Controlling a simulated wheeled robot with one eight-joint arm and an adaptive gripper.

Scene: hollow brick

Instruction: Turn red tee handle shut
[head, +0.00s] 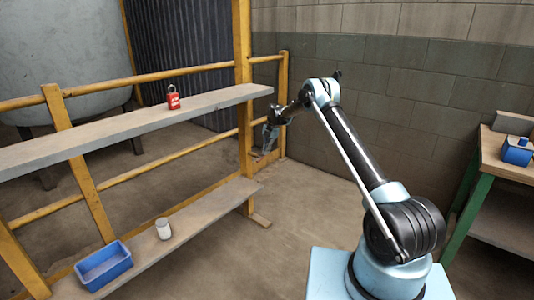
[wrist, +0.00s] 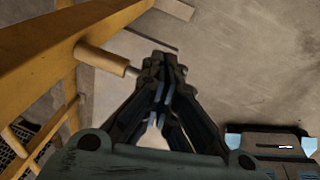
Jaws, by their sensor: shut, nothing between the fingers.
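No red tee handle can be made out in either view. In the wrist view a yellow-brown stub (wrist: 102,60) with a thin grey metal tip sticks out from the yellow post (wrist: 70,50) toward my gripper (wrist: 163,66). The fingertips are together, beside or over the end of that tip, and whether they touch it I cannot tell. The fingers hide whatever is behind them. In the head view my gripper (head: 268,138) is small and dark, near the upright yellow post (head: 243,90), just past the right end of the upper shelf.
The upper grey shelf (head: 120,122) carries a red padlock (head: 173,97). The lower shelf (head: 190,222) holds a white cup (head: 163,229) and a blue bin (head: 103,265). A green-legged bench (head: 488,160) with a blue object (head: 517,150) stands at right. The floor (head: 285,205) between is clear.

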